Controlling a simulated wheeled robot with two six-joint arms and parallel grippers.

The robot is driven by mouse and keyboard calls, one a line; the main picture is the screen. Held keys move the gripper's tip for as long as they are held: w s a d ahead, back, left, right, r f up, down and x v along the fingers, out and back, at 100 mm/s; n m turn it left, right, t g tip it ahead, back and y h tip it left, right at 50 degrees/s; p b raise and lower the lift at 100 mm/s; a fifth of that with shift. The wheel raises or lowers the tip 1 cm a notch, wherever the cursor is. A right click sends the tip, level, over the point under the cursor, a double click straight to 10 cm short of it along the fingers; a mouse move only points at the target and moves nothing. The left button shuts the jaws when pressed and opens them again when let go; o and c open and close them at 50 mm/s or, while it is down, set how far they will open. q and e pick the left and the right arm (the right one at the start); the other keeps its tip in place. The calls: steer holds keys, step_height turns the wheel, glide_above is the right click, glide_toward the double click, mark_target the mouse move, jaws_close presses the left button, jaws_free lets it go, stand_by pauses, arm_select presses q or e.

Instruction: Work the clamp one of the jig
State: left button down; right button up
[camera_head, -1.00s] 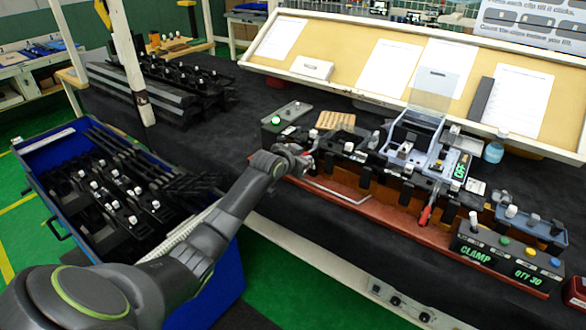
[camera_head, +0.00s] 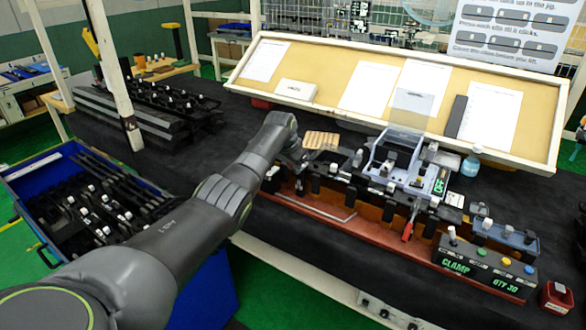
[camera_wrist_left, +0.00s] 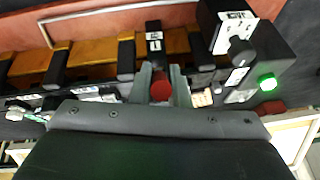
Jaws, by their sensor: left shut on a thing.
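The jig is a long black fixture with orange-brown blocks on a red base (camera_head: 335,222), along the front of the dark bench. My left gripper (camera_wrist_left: 161,92) is at the jig's left end, its fingers on either side of a red round-ended handle (camera_wrist_left: 161,86) and shut on it. I take this handle to be clamp one's. A black upright piece with a white label (camera_wrist_left: 154,42) stands just beyond it. In the head view my left gripper (camera_head: 299,180) partly hides that end, and the handle is hard to make out. Another red-handled lever (camera_head: 408,229) hangs near the jig's right part.
A black box marked CLAMP (camera_head: 484,268) with coloured buttons stands at front right. A blue bin (camera_head: 62,152) of black parts is at left. A tilted board (camera_head: 330,60) with papers stands behind. A green light (camera_wrist_left: 267,82) glows beside the jig end in the wrist view.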

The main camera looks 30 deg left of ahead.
arm_select(q)
steer(key=shift+w+r+g, duration=0.1)
steer(key=shift+w+g, duration=0.05)
steer(key=shift+g, duration=0.35)
stand_by(0.3)
steer(key=c, duration=1.4)
jaws_free()
steer(key=shift+r, duration=0.1)
steer(key=shift+r, duration=0.8)
steer(key=b+v, duration=0.1)
steer(key=v, duration=0.4)
steer(key=b+v, duration=0.1)
steer(key=v, duration=0.4)
steer(key=b+v, duration=0.1)
steer(key=v, duration=0.4)
steer(key=shift+s+d+r, duration=0.15)
steer(key=shift+s+r, duration=0.1)
steer(key=shift+s, duration=0.15)
steer(key=shift+f, duration=0.15)
